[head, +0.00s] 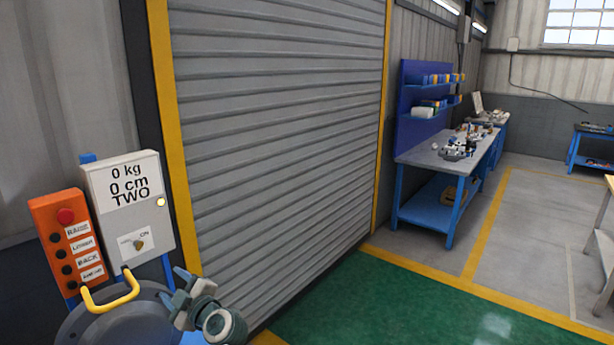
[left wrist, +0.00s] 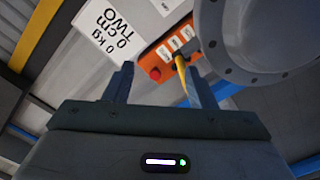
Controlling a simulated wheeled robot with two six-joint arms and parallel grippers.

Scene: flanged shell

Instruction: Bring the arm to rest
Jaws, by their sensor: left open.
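My left gripper (head: 182,292) is in the lower left of the head view, open and empty, just right of the grey flanged shell (head: 75,330). In the left wrist view the gap between its fingers (left wrist: 158,85) is clear. The shell carries a yellow handle (head: 113,296), which looks apart from the fingers in the head view. In the left wrist view the yellow handle (left wrist: 181,72) shows beside the right finger, which partly hides it. The shell's bolted flange (left wrist: 232,62) fills the upper right there. My right gripper is not in view.
An orange button box (head: 78,262) and a grey panel (head: 125,185) reading "0 kg 0 cm TWO" stand behind the shell. A blue workbench (head: 430,165) stands at the right. The green floor (head: 390,305) is clear.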

